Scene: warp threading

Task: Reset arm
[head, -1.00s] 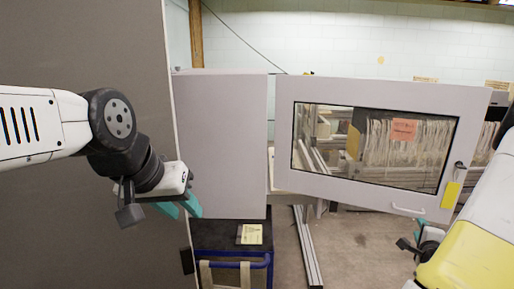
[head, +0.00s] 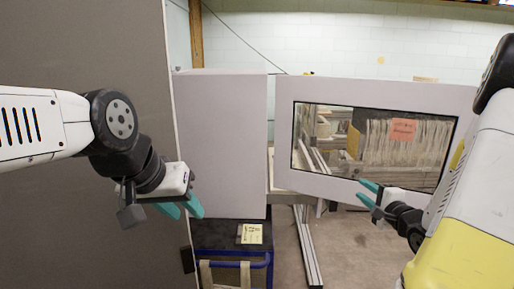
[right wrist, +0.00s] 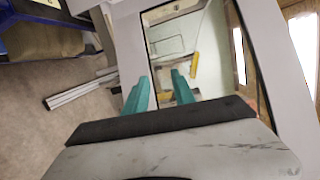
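My left gripper (head: 182,208) hangs at the left in the head view, in front of the dark panel's edge and the grey cabinet. Its teal fingers are a little apart and nothing is between them. My right gripper (head: 366,192) is at the lower right, in front of the lower edge of the windowed door. Its teal fingers are apart and empty. In the right wrist view the two fingers (right wrist: 160,90) stand apart in front of the door's window. My right arm hides the door's right side, where the handle and lock were visible earlier.
A grey windowed door (head: 285,130) stands beside a grey cabinet (head: 222,140). A large dark panel (head: 90,230) fills the left. A blue-framed cart (head: 235,262) with a yellow label stands below the cabinet. A metal rail (head: 308,250) lies low at the centre; floor around it is clear.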

